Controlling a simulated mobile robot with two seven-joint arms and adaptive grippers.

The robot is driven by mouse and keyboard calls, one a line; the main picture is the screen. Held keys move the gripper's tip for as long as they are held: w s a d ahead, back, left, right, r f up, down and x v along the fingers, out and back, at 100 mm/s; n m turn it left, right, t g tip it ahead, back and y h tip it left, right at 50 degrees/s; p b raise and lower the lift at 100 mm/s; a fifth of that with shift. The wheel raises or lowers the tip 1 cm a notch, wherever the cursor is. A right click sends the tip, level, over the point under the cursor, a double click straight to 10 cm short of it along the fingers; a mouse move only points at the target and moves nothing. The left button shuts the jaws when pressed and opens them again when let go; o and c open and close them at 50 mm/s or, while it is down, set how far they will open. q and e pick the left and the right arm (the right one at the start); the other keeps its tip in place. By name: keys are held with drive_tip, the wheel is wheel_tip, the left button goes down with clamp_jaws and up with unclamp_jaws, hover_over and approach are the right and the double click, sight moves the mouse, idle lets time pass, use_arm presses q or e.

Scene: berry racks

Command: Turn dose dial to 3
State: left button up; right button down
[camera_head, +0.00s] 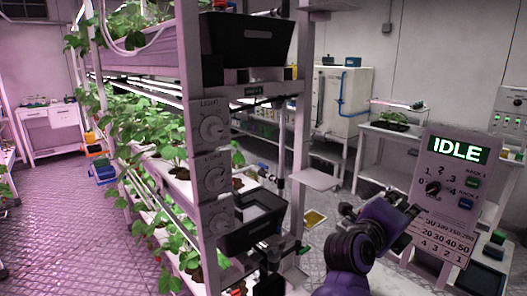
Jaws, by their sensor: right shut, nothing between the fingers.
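The dose dial (433,188) is a small dark knob on a grey control panel (420,196) at the right. Numbers 1 to 4 ring it, and a lit display (457,149) above reads IDLE. I cannot tell for sure which number the knob points at. My right gripper (412,209) is just below and left of the dial, at the end of my purple arm. Its fingers are shut and empty. It looks close to the panel, but I cannot tell whether it touches the knob. My left gripper is not in view.
A number chart (449,236) is below. A tall plant rack (187,110) with LIGHT knobs (212,129) stands at the left. A white cabinet (338,98) stands behind.

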drive_tip(key=m, duration=0.3)
drive_tip(key=m+b, duration=0.3)
drive_tip(key=m, duration=1.9)
approach(433, 189)
drive_tip(key=d+f, duration=0.1)
drive_tip(key=d, duration=0.1)
drive_tip(key=s+m, duration=0.1)
drive_tip(key=m, duration=0.6)
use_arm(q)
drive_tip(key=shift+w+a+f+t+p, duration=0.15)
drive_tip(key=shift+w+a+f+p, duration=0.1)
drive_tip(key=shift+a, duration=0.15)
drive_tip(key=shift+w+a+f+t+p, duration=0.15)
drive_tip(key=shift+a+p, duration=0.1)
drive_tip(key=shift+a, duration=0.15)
use_arm(e)
drive_tip(key=r+x, duration=0.1)
drive_tip(key=x, duration=0.5)
drive_tip(key=shift+d+m+h, duration=0.3)
drive_tip(key=shift+d+h, duration=0.1)
drive_tip(key=shift+d, duration=0.05)
